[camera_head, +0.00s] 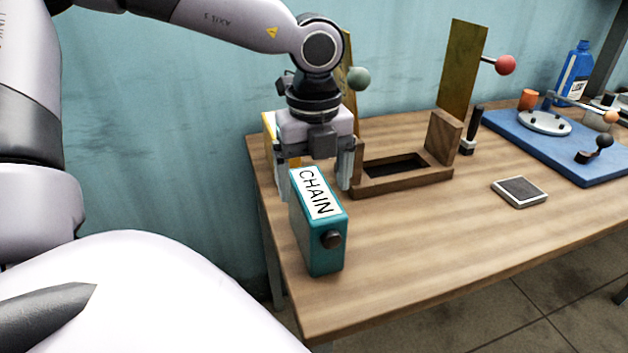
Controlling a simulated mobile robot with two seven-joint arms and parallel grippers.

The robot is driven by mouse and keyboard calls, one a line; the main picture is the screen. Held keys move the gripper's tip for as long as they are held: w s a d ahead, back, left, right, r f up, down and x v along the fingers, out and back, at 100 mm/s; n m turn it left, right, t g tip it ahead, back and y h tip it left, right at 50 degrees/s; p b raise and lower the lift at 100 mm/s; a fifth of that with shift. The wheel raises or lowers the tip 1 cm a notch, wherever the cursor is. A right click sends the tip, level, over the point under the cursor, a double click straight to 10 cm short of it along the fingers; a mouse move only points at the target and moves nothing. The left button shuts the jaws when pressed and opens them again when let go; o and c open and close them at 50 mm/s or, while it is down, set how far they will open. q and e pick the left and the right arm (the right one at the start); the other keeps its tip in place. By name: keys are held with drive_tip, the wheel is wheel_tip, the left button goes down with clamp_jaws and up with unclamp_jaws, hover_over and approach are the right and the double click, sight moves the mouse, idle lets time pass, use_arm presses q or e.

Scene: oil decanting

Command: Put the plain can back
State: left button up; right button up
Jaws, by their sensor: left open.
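A teal can (318,240) with a white label reading CHAIN and a dark round cap stands upright near the table's left front edge. My left gripper (314,178) points down at the far end of this can. Its fingers are open, one on each side; I cannot tell if they touch it. A yellow thing (268,128) shows partly behind the gripper; most of it is hidden, so I cannot tell if it is a can. No can is clearly seen to be plain. My right gripper is not in view.
A wooden frame (425,179) with a dark opening stands right of the gripper. Behind it are an upright brassy plate (463,68), a red ball (505,65) and a green ball (359,78). A small grey pad (520,191) and a blue mat (500,128) lie right. The table's front middle is clear.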

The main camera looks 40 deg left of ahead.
use_arm(q)
wheel_tip(320, 180, up, 11)
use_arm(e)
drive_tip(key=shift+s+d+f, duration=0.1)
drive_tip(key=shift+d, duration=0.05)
use_arm(q)
drive_tip(key=shift+s, duration=0.1)
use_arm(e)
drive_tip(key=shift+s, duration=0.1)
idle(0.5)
